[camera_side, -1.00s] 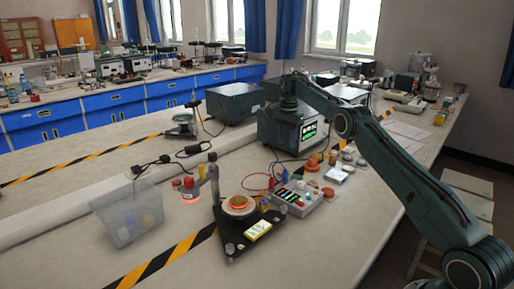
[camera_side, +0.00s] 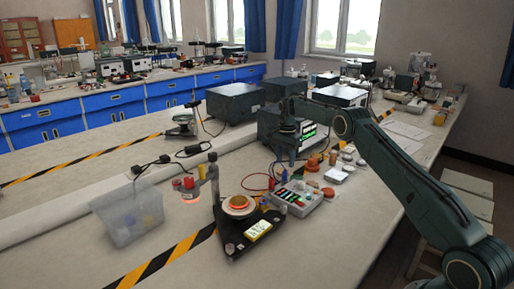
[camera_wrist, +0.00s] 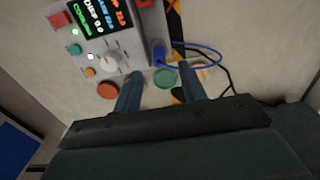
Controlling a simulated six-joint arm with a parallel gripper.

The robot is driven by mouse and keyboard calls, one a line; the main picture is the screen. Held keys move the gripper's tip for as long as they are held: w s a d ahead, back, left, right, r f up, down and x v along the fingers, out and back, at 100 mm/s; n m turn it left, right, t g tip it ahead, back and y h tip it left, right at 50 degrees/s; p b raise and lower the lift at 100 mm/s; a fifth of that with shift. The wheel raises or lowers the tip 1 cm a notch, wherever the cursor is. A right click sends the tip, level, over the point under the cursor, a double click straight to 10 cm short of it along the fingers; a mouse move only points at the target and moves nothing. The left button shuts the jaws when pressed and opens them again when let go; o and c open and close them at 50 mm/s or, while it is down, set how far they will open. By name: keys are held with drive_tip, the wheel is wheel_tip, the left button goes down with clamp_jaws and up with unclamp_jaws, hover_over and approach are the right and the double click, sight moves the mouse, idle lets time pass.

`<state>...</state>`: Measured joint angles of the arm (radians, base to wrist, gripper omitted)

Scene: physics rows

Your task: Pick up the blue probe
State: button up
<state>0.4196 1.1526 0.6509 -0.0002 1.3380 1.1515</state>
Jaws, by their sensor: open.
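My gripper (camera_wrist: 159,68) is open. Its two fingers stand left and right of the probe in the picture, and nothing is held between them. I cannot tell how far the fingertips are from the probe in depth.
The instrument panel has a lit display (camera_wrist: 105,15), a white knob (camera_wrist: 110,62) and several round buttons. A control box (camera_side: 297,198) with red and blue wires stands closer to the camera. A clear bin (camera_side: 127,215) and a dark triangular stand (camera_side: 235,238) are further left.

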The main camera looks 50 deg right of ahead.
sight(285, 170)
drive_tip(key=shift+f, duration=0.35)
drive_tip(key=shift+f, duration=0.1)
drive_tip(key=shift+f, duration=2.5)
clamp_jaws()
